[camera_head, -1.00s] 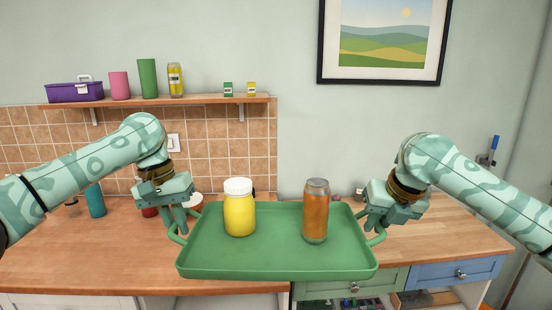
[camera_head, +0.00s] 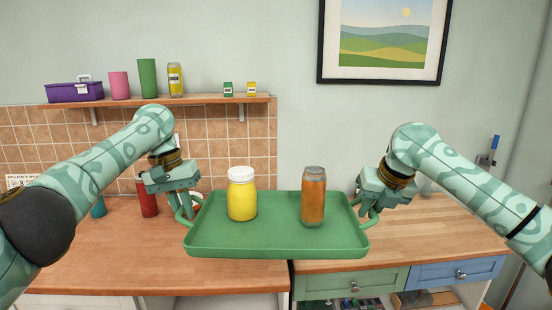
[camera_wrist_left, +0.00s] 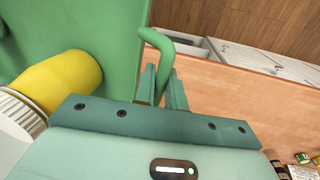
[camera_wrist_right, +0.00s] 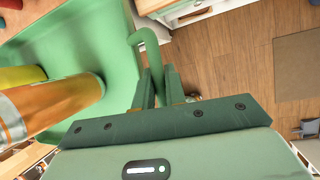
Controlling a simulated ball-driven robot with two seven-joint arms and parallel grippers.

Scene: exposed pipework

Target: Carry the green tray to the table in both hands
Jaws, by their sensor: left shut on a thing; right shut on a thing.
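The green tray (camera_head: 275,240) is held up in front of me, roughly level, over the front of the wooden counter. A yellow jar with a white lid (camera_head: 241,195) stands on its left part and an orange-brown can (camera_head: 313,197) on its right part, both upright. My left gripper (camera_head: 184,212) is shut on the tray's left handle, which shows between the fingers in the left wrist view (camera_wrist_left: 163,84). My right gripper (camera_head: 366,207) is shut on the right handle, also seen in the right wrist view (camera_wrist_right: 153,87).
The wooden counter (camera_head: 120,250) runs below the tray. A red can (camera_head: 147,198) and a teal item (camera_head: 98,208) stand at its left back. A wall shelf (camera_head: 190,99) holds a purple toolbox (camera_head: 75,91) and cups. Drawers (camera_head: 352,283) sit under the right counter.

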